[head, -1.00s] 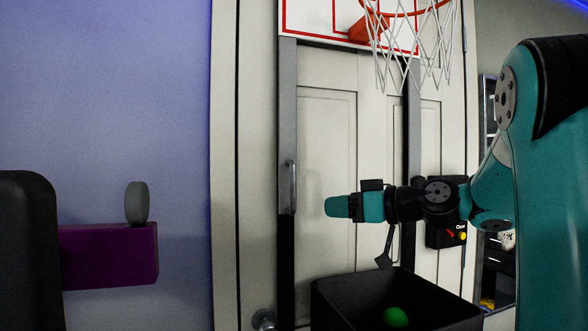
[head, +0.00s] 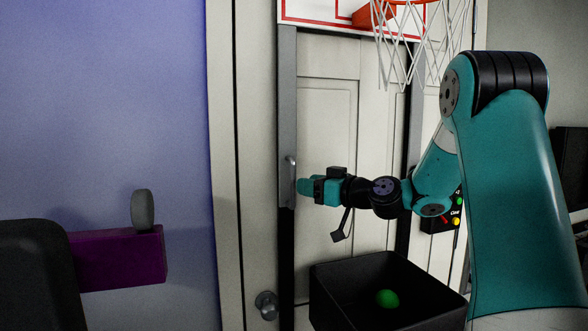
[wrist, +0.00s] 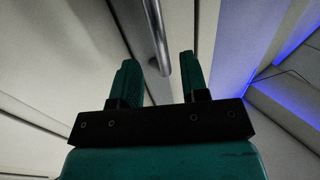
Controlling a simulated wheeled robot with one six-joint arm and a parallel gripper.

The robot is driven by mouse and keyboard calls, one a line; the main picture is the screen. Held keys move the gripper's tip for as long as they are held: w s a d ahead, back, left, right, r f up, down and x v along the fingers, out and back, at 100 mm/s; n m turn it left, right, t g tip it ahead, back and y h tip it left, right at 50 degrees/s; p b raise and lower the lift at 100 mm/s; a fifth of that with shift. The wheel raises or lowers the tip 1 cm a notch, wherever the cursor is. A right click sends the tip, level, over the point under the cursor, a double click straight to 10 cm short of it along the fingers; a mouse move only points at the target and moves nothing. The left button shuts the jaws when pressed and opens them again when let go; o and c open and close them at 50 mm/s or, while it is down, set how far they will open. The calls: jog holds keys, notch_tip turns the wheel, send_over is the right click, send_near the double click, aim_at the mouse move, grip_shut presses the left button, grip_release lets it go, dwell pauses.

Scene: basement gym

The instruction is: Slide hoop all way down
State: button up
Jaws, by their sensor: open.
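The basketball hoop hangs on the door: its white backboard (head: 340,14) with red lines and its orange rim with a white net (head: 405,40) show at the top of the head view. A grey post (head: 286,120) runs down from the backboard's left side and carries a metal handle (head: 291,170). My gripper (head: 304,186) is just right of the handle's lower part in the head view. In the wrist view my gripper (wrist: 160,80) is open, and the lower end of the handle (wrist: 160,40) shows between the fingertips. I cannot tell whether they touch.
A black bin (head: 335,299) with a green ball (head: 387,298) stands below my arm. A control box with buttons (head: 442,215) is behind my arm on the right. A purple block (head: 120,262) with a grey disc (head: 142,209) is at the left. A door knob (head: 266,305) is low on the door.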

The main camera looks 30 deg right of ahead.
aim_at(295, 182)
jog(key=p+x, duration=0.2)
jog(key=x, duration=0.3)
jog(key=shift+w+a, duration=0.1)
jog(key=shift+w, duration=0.1)
grip_shut()
